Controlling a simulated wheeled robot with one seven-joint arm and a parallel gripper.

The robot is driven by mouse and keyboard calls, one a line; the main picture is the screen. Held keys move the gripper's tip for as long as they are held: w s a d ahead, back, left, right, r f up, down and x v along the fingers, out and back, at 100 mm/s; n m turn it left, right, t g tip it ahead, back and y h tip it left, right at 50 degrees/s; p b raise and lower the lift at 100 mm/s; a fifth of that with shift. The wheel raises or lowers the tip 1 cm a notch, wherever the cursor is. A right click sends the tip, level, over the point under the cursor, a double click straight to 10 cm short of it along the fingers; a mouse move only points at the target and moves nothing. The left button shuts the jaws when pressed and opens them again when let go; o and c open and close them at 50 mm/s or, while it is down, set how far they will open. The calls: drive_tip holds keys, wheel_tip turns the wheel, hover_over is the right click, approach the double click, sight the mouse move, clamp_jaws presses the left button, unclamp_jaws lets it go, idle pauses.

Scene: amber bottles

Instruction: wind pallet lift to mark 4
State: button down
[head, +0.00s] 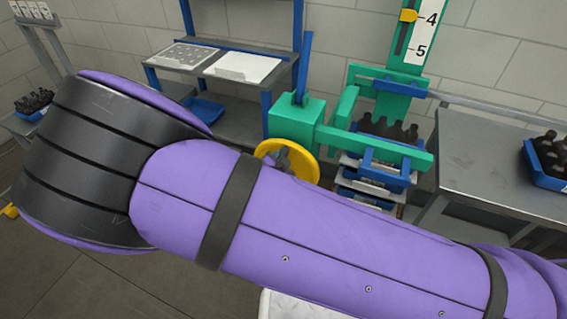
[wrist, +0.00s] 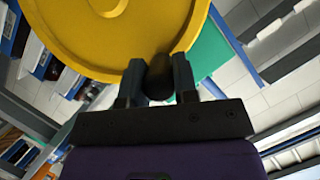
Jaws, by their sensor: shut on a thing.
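The pallet lift is a green frame with a green gearbox (head: 297,120) and a yellow handwheel (head: 270,150), partly hidden behind my purple arm in the head view. The scale plate (head: 426,30) shows the marks 4 and 5. The yellow pointer (head: 408,15) is at about mark 4. Blue crates of dark bottles (head: 388,132) sit stacked at the lift's green fork. In the wrist view, my gripper (wrist: 171,80) is shut on the dark handle (wrist: 160,77) at the rim of the yellow wheel (wrist: 125,30). In the head view my arm hides most of the gripper.
A grey table (head: 495,180) at the right holds a blue crate of bottles (head: 547,160). A blue-framed shelf (head: 225,65) stands behind left of the gearbox. More bottles (head: 34,101) stand at the far left. Bare floor (head: 75,285) shows at the lower left.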

drive_tip(key=shift+w+a, duration=0.15)
drive_tip(key=shift+a, duration=0.25)
drive_tip(key=c, duration=0.9)
unclamp_jaws()
drive_tip(key=v, duration=1)
drive_tip(key=shift+s+r, duration=0.15)
drive_tip(key=shift+s, duration=0.25)
